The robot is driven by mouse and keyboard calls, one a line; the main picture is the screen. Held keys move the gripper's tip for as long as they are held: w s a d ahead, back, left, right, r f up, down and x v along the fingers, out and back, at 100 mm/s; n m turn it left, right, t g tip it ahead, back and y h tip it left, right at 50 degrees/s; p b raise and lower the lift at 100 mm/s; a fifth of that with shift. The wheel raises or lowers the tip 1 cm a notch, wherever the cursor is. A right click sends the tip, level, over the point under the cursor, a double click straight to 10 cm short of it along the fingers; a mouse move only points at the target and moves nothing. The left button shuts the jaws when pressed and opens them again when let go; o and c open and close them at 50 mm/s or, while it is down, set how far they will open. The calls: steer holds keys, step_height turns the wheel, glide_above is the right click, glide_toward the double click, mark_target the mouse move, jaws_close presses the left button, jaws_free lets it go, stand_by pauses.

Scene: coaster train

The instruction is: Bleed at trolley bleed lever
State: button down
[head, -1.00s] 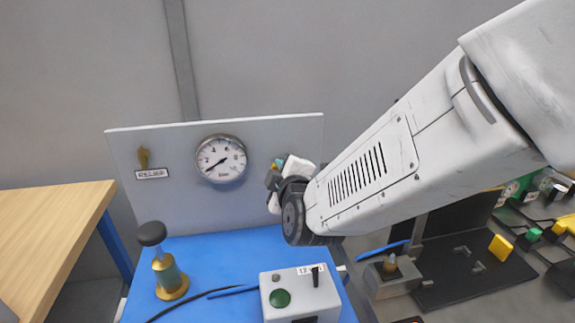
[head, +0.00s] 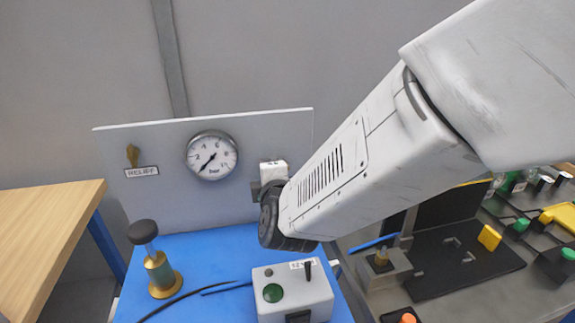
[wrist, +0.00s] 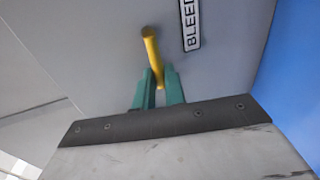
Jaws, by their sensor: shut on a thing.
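The bleed lever (wrist: 150,45) is a yellow rod on the grey panel in the wrist view, beside the BLEED label (wrist: 190,24). The green fingers of my gripper (wrist: 158,78) are shut on the lever's lower end. In the head view my wrist and arm hide the lever and the fingers. The pressure gauge (head: 212,155) on the panel (head: 110,150) has its needle pointing down and left, at the low end of the scale.
On the blue trolley top (head: 215,255) stand a brass hand pump (head: 160,270) and a box with a green button (head: 290,293). A wooden table (head: 45,225) is at left, a cluttered bench at right.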

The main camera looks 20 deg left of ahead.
steer(key=c, duration=1.5)
jaws_free()
steer(key=shift+o, duration=0.2)
steer(key=shift+s, duration=0.1)
steer(key=v, duration=0.7)
steer(key=shift+s+d, duration=0.2)
steer(key=shift+s, duration=0.05)
steer(key=shift+r, duration=0.1)
